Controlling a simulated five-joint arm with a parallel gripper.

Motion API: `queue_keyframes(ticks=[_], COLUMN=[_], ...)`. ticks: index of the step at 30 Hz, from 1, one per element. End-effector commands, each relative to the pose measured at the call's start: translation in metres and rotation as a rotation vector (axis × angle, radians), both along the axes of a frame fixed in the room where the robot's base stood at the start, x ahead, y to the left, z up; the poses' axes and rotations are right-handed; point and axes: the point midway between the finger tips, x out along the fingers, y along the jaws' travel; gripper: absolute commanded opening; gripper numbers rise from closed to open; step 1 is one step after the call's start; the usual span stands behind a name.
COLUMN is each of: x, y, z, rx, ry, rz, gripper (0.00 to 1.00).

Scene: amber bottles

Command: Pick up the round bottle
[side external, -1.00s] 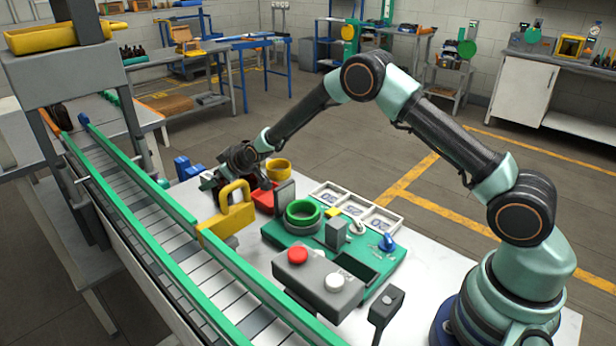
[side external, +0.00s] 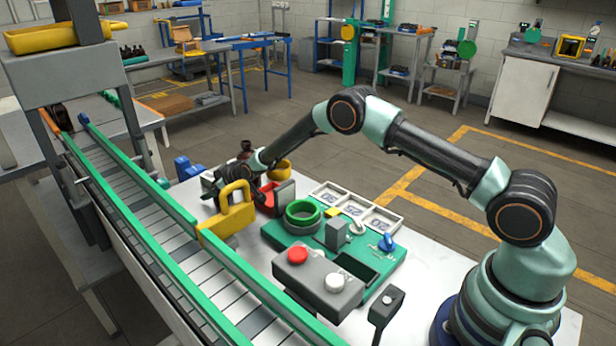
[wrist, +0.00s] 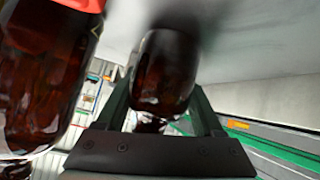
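In the wrist view a dark amber bottle with a rounded body (wrist: 165,75) is between the two fingers of my gripper (wrist: 163,92). The fingers are apart on either side of it; contact cannot be made out. A second, larger amber bottle (wrist: 45,85) with a red part at its top edge fills the left of the wrist view. A dark bottle top (side external: 245,147) rises just behind my wrist.
The yellow padlock-shaped block (side external: 228,212), a red bin (side external: 269,194) and a yellow cup (side external: 280,168) are near my gripper. A green fixture board (side external: 290,235) stands nearer the camera. A conveyor with green rails (side external: 140,170) runs along the left.

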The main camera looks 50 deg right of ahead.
Motion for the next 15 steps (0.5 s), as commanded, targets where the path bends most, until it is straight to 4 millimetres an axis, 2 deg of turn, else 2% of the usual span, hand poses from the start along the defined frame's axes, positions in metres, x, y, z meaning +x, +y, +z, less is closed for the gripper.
queue_keyframes(ticks=[1,3,4,15], x=[0.0000,0.0000,0.0002,0.0006], y=[0.0000,0.0000,0.0001,0.0001], z=[0.0001,0.0001,0.0006,0.0068], rx=[0.000,0.000,0.000,0.000], ry=[0.000,0.000,-0.001,-0.002], rz=[0.000,0.000,0.000,0.000], gripper=[0.43,0.16,0.09,0.09])
